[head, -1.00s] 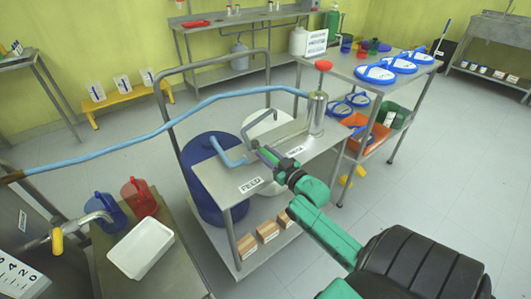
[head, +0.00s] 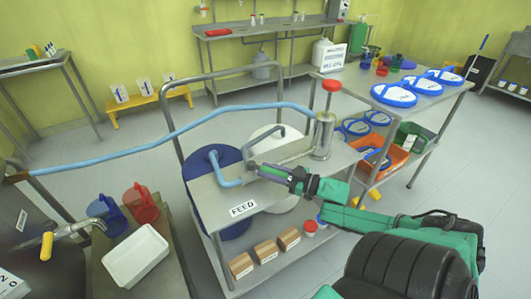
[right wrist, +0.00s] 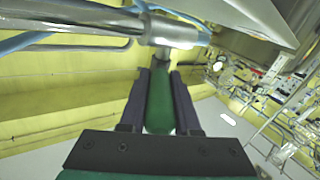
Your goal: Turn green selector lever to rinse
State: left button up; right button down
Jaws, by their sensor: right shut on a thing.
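The green selector lever (right wrist: 160,100) sits between the two dark fingers of my right gripper (right wrist: 161,85), which is shut on it. The lever hangs from a metal valve body (right wrist: 168,32) on a pipe. In the head view my right gripper (head: 268,171) reaches in from the right over the steel trolley top, and the lever is mostly hidden there. A white FEED label (head: 243,208) lies on the trolley top, left of and nearer than the gripper. No rinse label is readable. My left gripper is not in view.
A blue hose (head: 190,127) crosses above the trolley. Blue pipe (head: 222,172) rises left of the gripper. Boxes (head: 265,251) sit on the lower shelf (head: 280,262).

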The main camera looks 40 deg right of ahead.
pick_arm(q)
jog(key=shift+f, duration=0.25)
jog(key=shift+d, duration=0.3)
pick_arm(e)
jog(key=shift+n+y, duration=0.3)
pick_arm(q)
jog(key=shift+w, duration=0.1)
pick_arm(e)
jog(key=c, duration=0.6)
grip_release()
